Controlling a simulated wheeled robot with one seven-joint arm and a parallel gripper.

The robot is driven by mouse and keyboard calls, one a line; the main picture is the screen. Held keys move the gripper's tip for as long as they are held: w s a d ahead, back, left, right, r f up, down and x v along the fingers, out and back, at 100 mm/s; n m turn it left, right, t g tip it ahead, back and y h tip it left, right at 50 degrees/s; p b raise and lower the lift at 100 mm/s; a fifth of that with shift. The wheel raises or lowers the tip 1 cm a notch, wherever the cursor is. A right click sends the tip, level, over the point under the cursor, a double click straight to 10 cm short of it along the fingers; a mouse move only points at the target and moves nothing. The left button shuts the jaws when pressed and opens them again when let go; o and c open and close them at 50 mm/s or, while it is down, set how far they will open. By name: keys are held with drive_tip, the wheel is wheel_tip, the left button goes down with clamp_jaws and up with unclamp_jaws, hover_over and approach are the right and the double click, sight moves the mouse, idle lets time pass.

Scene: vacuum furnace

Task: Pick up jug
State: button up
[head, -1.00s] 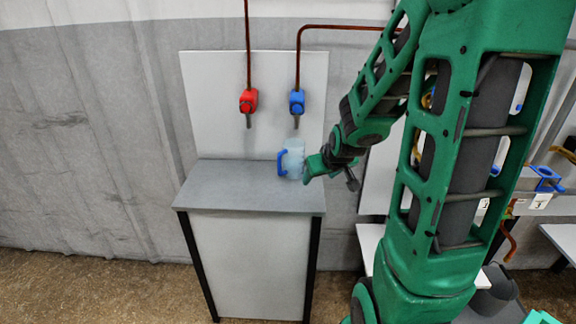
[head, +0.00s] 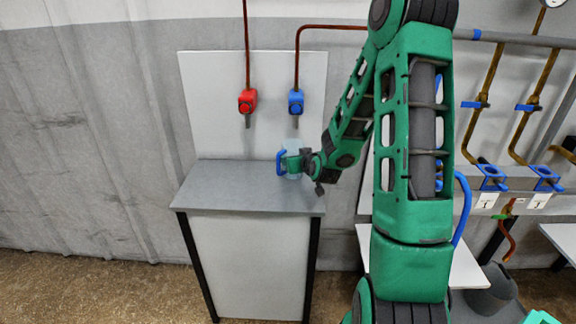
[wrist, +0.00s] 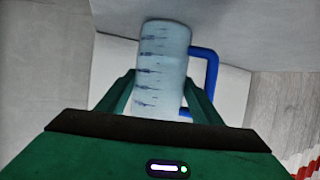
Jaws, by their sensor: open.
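The jug (wrist: 162,70) is a pale translucent blue vessel with dark graduation marks and a blue handle (wrist: 211,80). In the head view the jug (head: 292,147) stands on the grey counter (head: 235,187) beneath the blue tap, its handle to the left, its body partly hidden by my gripper. My gripper (head: 293,164) is at the jug. In the wrist view the green fingers of my gripper (wrist: 160,92) are open, one on each side of the jug body, with the handle outside the right finger. Contact between fingers and jug cannot be told.
A red tap (head: 247,101) and a blue tap (head: 296,102) are mounted on the white back panel (head: 215,85) above the counter. The counter's left part is clear. Pipes with blue valves (head: 492,177) stand at the right behind my arm.

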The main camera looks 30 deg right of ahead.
drive_tip(key=shift+x, duration=3.1)
drive_tip(key=shift+a+f, duration=0.1)
drive_tip(key=shift+f, duration=0.05)
drive_tip(key=shift+c, duration=0.4)
drive_tip(key=c, duration=0.9)
drive_tip(key=shift+c, duration=0.4)
